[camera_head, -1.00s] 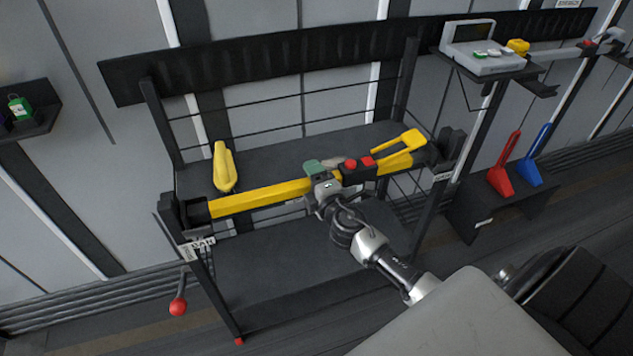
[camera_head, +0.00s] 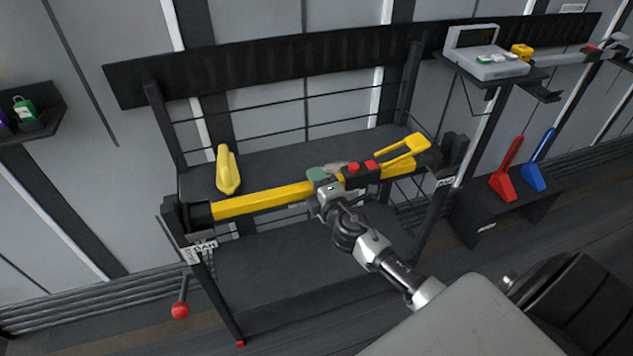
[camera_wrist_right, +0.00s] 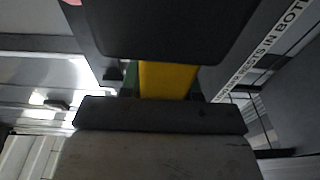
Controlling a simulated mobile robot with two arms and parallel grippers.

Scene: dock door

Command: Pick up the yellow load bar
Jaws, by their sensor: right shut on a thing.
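The yellow load bar (camera_head: 262,201) lies across the front of a dark rack. Its left end sits at a black holder on the left post, and its right part has a black block with red buttons and a yellow lever handle. My right gripper (camera_head: 326,190) is shut on the bar near its middle, beside a green patch (camera_head: 317,174). In the right wrist view the yellow bar (camera_wrist_right: 168,80) shows between the dark jaws. My left gripper is not in view.
A yellow wedge-like object (camera_head: 228,170) rests on the rack's upper shelf (camera_head: 285,155). A red-knobbed lever (camera_head: 180,310) hangs at the left post.

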